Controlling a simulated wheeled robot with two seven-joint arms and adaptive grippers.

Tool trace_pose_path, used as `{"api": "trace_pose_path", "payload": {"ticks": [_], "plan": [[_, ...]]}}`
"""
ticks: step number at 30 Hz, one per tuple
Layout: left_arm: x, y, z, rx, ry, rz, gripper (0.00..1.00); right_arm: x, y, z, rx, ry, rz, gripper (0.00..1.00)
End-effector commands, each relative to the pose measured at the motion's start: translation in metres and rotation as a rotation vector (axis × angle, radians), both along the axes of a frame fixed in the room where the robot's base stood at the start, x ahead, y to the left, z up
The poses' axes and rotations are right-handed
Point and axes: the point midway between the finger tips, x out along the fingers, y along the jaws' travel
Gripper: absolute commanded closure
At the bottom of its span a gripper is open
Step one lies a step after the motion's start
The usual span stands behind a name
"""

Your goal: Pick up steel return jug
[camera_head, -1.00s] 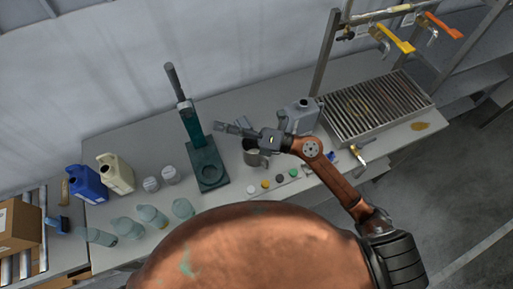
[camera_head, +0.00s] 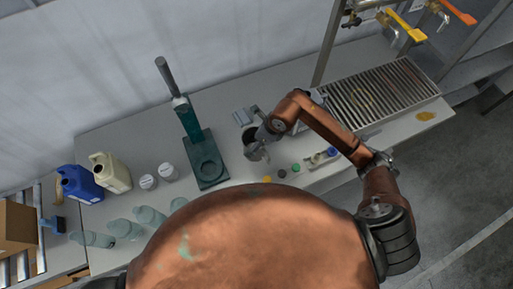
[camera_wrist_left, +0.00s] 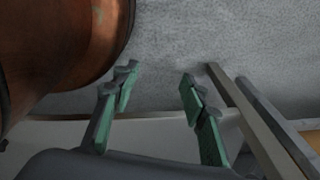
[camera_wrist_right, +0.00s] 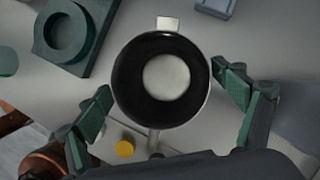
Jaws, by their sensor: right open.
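The steel return jug (camera_wrist_right: 162,80) stands upright on the bench. In the right wrist view I look down into its round mouth, with a dark inside wall and a pale bottom. A tab sticks out at the top of its rim and a thin handle-like part at the bottom. My right gripper (camera_wrist_right: 169,88) is open, with one green-padded finger on each side of the jug. I cannot tell whether they touch it. In the head view the jug (camera_head: 249,136) is partly hidden by my right gripper (camera_head: 259,147). My left gripper (camera_wrist_left: 158,92) is open and empty, away from the bench items.
A green stand (camera_head: 207,165) with an upright post is left of the jug. Small coloured caps (camera_head: 282,173) lie in front. A slatted drain tray (camera_head: 375,98) is to the right. Jugs and bottles stand further left, including a blue can (camera_head: 80,184).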

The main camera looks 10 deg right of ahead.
Motion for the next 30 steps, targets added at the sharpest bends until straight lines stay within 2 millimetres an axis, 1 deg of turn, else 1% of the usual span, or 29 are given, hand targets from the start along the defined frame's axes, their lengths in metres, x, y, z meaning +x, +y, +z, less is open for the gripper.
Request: {"api": "trace_pose_path", "payload": {"ticks": [3,6,8,11,17,30], "plan": [[0.006,0.000,0.007,0.000,-0.007,-0.002,0.60,0.004,0.002,-0.018,0.003,0.005,-0.002,0.12],[0.010,0.000,0.008,0.000,-0.013,-0.003,0.60,0.008,0.007,-0.030,0.003,0.004,0.000,0.12],[0.012,0.000,0.009,-0.001,-0.015,-0.003,0.60,0.009,0.008,-0.035,0.003,0.003,0.001,0.12],[0.013,0.000,0.009,-0.001,-0.016,-0.003,0.60,0.010,0.009,-0.039,0.002,0.002,0.003,0.12],[0.013,0.000,0.009,-0.001,-0.016,-0.004,0.60,0.010,0.009,-0.039,0.002,0.002,0.003,0.12],[0.011,0.000,0.009,0.000,-0.014,-0.004,0.60,0.010,0.009,-0.039,0.002,0.002,0.003,0.43]]}}
